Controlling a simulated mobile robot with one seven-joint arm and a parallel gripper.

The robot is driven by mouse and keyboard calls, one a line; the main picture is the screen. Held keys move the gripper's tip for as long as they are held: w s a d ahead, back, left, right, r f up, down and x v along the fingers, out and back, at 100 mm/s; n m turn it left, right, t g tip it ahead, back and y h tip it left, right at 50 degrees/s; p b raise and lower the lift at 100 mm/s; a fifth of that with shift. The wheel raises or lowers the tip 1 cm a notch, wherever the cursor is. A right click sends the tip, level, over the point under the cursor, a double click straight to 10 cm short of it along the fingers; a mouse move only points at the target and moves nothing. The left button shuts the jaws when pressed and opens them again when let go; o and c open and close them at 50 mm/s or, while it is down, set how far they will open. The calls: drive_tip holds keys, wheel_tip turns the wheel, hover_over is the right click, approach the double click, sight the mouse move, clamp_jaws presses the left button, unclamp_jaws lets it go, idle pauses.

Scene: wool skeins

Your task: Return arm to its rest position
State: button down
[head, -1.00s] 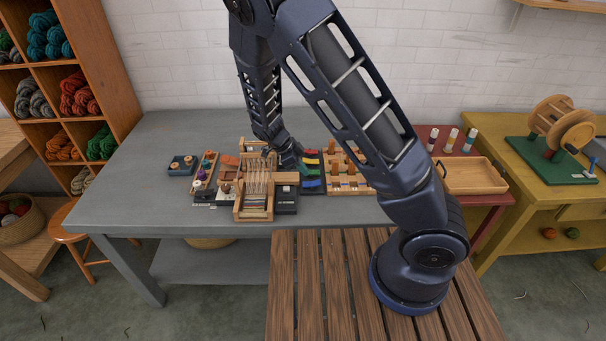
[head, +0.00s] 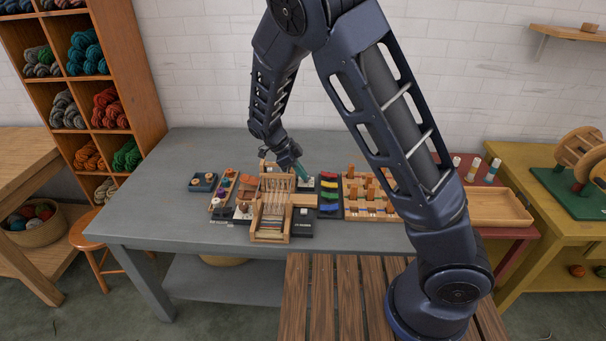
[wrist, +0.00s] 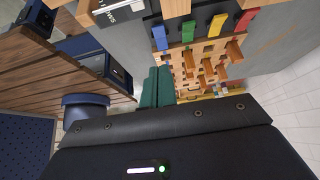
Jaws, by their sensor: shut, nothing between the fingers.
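My gripper (head: 304,175) is at the end of my arm, above the back of the grey table, just behind and to the right of a small wooden loom (head: 270,228). Its teal fingers also show in the wrist view (wrist: 157,86), pressed together with nothing between them. The wrist view is tilted, and the dark gripper body fills its lower part. My arm arches up from its base at the right.
The grey table (head: 150,215) has free room at its left. Beside the loom are a strip of coloured pieces (head: 330,196) and a wooden peg board (head: 350,211). A wooden tray (head: 500,207) stands farther right. A shelf of skeins (head: 122,68) is at the left.

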drive_tip(key=shift+d, duration=0.1)
drive_tip(key=d+r+n+y, duration=0.6)
drive_tip(key=d+r+n, duration=0.2)
drive_tip(key=d+r, duration=0.9)
drive_tip(key=s+d+r+n+t, duration=0.2)
drive_tip(key=s+d+r+n, duration=0.2)
drive_tip(key=s+d, duration=0.3)
drive_tip(key=s+d+r+n+t, duration=0.2)
drive_tip(key=s+d+r+n, duration=0.2)
drive_tip(key=s+d+n, duration=0.2)
drive_tip(key=s+d, duration=0.2)
drive_tip(key=d, duration=0.1)
drive_tip(key=shift+s+r+t, duration=0.15)
drive_tip(key=shift+s+t, duration=0.1)
drive_tip(key=shift+t, duration=0.05)
drive_tip(key=shift+w, duration=0.1)
